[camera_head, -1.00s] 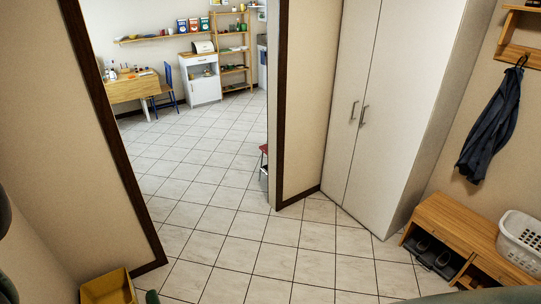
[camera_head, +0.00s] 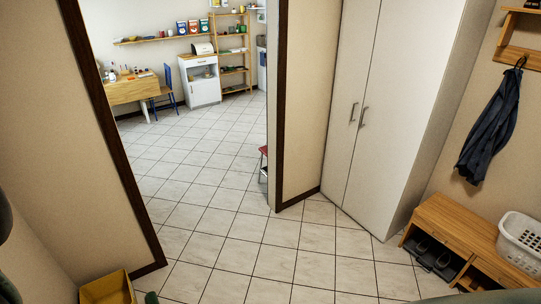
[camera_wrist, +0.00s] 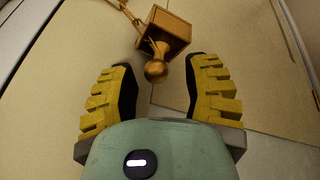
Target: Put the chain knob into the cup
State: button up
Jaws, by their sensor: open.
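The chain knob (camera_wrist: 155,71) shows in the wrist view as a bronze-coloured ball on a square block, with a chain (camera_wrist: 130,14) running up to the left. My gripper (camera_wrist: 160,88) has yellow ribbed fingers with black inner pads, spread apart. The ball lies at the tip end of the gap between the fingers, with space on both sides. The gripper holds nothing. I cannot make out the knob in the head view. No cup can be clearly told there; small items on the far shelves are too small to identify.
In the head view, a doorway with a dark frame (camera_head: 281,100) opens to a tiled room. A white cupboard (camera_head: 365,110) and a wooden bench (camera_head: 455,222) with a white basket (camera_head: 521,240) stand right. A yellow box (camera_head: 107,288) is at lower left. The tiled floor between is clear.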

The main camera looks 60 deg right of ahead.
jog(key=shift+w+v, duration=0.2)
jog(key=shift+v, duration=0.9)
jog(key=shift+d+r, duration=0.3)
jog(key=shift+r, duration=0.3)
jog(key=v, duration=0.7)
jog(key=shift+d, duration=0.2)
jog(key=shift+s+r, duration=0.15)
